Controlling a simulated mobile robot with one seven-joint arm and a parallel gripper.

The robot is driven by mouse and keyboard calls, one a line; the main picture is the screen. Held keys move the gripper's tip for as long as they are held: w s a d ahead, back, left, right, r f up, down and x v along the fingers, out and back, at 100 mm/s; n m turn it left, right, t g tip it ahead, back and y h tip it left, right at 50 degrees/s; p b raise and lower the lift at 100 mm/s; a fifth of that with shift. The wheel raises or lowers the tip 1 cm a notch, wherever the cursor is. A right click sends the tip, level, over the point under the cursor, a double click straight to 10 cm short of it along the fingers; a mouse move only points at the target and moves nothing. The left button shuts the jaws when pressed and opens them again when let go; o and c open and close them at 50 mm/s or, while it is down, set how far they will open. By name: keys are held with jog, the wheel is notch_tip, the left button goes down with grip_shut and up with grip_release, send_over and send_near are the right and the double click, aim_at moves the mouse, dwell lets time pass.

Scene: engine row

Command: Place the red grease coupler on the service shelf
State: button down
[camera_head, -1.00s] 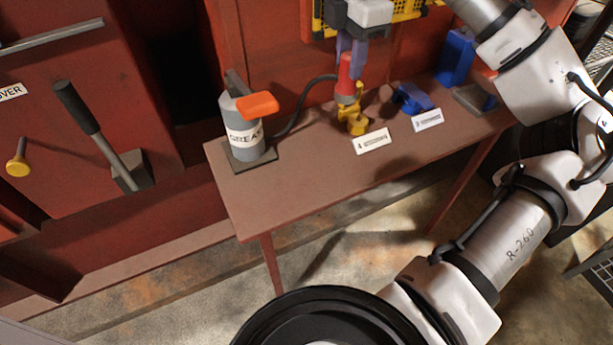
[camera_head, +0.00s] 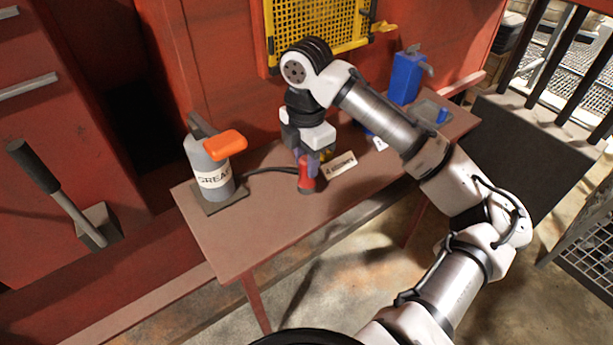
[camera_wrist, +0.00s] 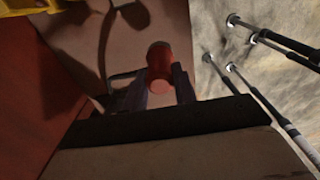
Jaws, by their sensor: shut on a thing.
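The red grease coupler (camera_head: 306,178) is upright between the fingers of my gripper (camera_head: 309,158), over the brown service shelf (camera_head: 250,232). Its lower end is at or just above the shelf top; I cannot tell if it touches. In the wrist view the red coupler (camera_wrist: 159,66) shows between the two grey fingers of my gripper (camera_wrist: 160,90). A dark hose (camera_head: 268,170) runs from the grey grease pump (camera_head: 211,172) toward the coupler. A yellow fitting (camera_head: 327,154) is mostly hidden behind my gripper.
A white label (camera_head: 341,165) lies right of the coupler. A blue container (camera_head: 405,77) stands at the shelf's far right. The pump has an orange handle (camera_head: 225,144). The front left of the shelf is clear. A yellow mesh panel (camera_head: 318,32) is behind my arm.

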aim_at(307, 179)
jog(key=shift+f, duration=2.6)
jog(key=shift+f, duration=0.15)
jog(key=c, duration=1.1)
grip_release()
notch_tip(307, 179, up, 12)
jog(key=shift+r+b, duration=0.2)
jog(key=shift+b, duration=0.1)
